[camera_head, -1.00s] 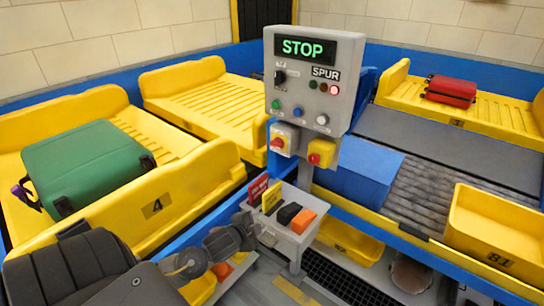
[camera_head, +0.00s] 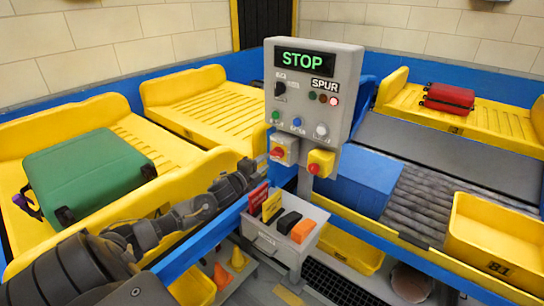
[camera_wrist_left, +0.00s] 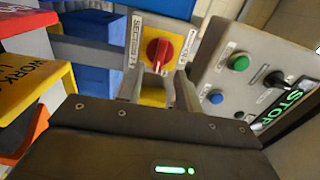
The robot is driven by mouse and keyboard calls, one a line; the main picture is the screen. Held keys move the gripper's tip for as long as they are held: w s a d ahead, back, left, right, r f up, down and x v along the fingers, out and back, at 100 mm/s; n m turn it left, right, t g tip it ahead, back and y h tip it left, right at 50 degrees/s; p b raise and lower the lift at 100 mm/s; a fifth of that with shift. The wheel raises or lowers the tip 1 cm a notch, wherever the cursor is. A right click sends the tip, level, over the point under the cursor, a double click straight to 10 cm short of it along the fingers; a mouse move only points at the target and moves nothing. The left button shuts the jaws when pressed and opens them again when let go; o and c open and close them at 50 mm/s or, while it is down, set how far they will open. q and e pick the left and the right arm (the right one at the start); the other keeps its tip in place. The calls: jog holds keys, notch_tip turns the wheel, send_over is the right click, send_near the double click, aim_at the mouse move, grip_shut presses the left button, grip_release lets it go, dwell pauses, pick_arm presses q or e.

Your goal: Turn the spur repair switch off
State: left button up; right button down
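A grey control panel (camera_head: 346,75) shows green STOP on its display and a SPUR label. Two rotary switches with red knobs hang under it: a grey box (camera_head: 289,143) at the left and a yellow box (camera_head: 322,158) at the right. Their small labels are unreadable in the head view, so I cannot tell which is the repair switch. My left gripper (camera_head: 262,161) is just left of the grey-box switch. In the left wrist view, a red knob (camera_wrist_left: 158,50) on a yellow plate lies ahead, between my open left fingers (camera_wrist_left: 158,88). My right gripper is out of view.
A grey bin (camera_head: 270,240) with red, yellow, black and orange items stands below the panel. A yellow tray (camera_head: 190,150) with a green suitcase (camera_head: 85,170) is at the left. A blue box (camera_head: 355,182) and a conveyor (camera_head: 425,195) lie to the right.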

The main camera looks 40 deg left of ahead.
aim_at(275, 155)
pick_arm(q)
jog(key=shift+w+p, duration=0.4)
jog(key=shift+w, duration=2.3)
jog(key=shift+c, duration=0.3)
grip_shut()
